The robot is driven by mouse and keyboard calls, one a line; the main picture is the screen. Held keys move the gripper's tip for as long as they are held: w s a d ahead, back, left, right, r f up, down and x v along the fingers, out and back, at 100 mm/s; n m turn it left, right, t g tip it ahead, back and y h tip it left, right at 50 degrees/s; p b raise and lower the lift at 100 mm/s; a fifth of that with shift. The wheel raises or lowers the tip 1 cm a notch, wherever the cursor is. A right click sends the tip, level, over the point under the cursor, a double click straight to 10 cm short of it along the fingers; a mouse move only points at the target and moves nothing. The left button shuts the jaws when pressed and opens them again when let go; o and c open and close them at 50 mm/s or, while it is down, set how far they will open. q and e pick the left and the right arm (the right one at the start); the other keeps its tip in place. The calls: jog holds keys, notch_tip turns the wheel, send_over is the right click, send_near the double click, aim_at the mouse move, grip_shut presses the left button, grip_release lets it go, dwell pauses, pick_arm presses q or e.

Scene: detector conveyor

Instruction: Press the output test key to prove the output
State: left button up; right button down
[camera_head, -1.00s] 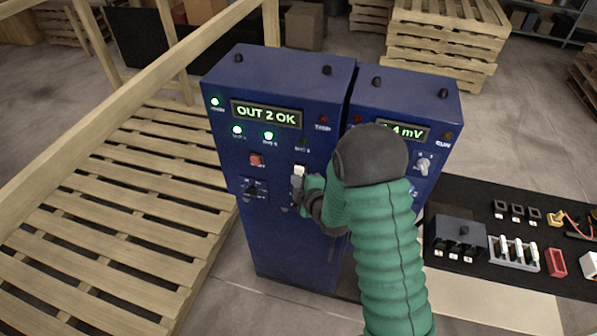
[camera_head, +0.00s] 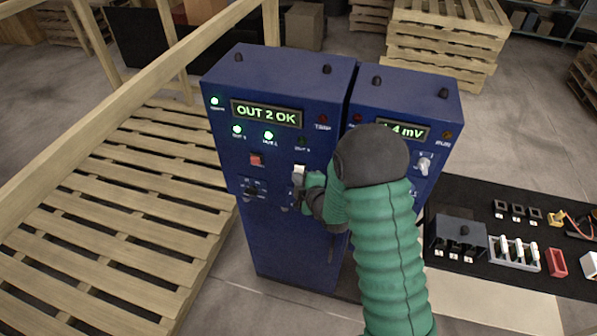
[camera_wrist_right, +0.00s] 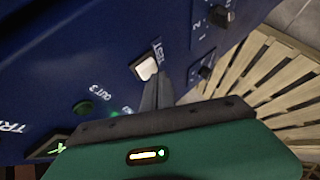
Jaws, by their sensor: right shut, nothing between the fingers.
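The output test key is a white key (camera_head: 300,170) on the front of the left blue cabinet (camera_head: 290,245). In the right wrist view the key (camera_wrist_right: 146,69) stands beside the label TEST. My right gripper (camera_head: 297,182) is shut and empty, just below the key in the head view. In the right wrist view its dark fingers (camera_wrist_right: 160,85) reach close beside the key; I cannot tell whether they touch it. The display (camera_head: 267,114) reads OUT 2 OK. Two green output lamps, OUT 1 (camera_head: 237,129) and OUT 2 (camera_head: 269,135), are lit. The OUT 3 lamp (camera_head: 303,142) is dark. My left gripper is not in view.
A red button (camera_head: 256,160) and a dark rotary knob (camera_head: 252,191) sit left of the key. A second blue cabinet (camera_head: 405,95) stands close at the right, partly behind my arm. A black mat (camera_head: 480,198) with small parts lies at right. A wooden pallet platform (camera_head: 110,240) is at left.

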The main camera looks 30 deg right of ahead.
jog(key=shift+w+d, duration=0.35)
jog(key=shift+d, duration=0.05)
dwell(0.8)
jog(key=shift+s+a+b, duration=0.4)
jog(key=shift+s+a, duration=0.25)
jog(key=shift+a, duration=0.05)
jog(key=s+a, duration=0.1)
jog(key=a, duration=0.1)
jog(key=s+a+b, duration=0.1)
jog(key=s+a, duration=0.1)
jog(key=shift+s, duration=0.1)
dwell(0.4)
jog(key=shift+d, duration=0.15)
dwell(0.5)
